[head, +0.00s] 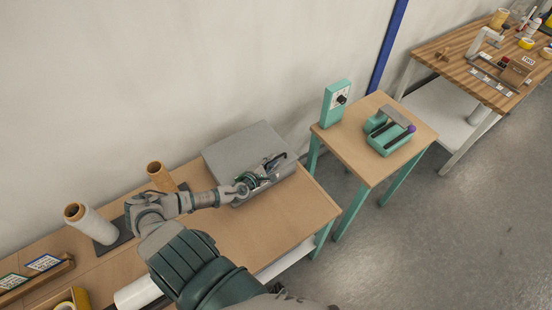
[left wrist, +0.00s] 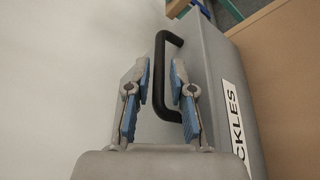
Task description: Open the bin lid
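The bin is a grey box with a closed flat lid (head: 240,143), on the wooden bench in the head view. The grey bin (left wrist: 208,60) fills the middle right of the left wrist view, with a white label ending in "CKLES" (left wrist: 235,120). A black bar handle (left wrist: 160,100) sticks out from it. My left gripper (left wrist: 162,72) is open, with its blue-padded fingers on either side of the handle and a gap between them. In the head view my left gripper (head: 266,170) is at the bin's right front part. My right gripper is not in view.
A small table (head: 350,150) with a green device stands to the right. A wall is close behind the bin.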

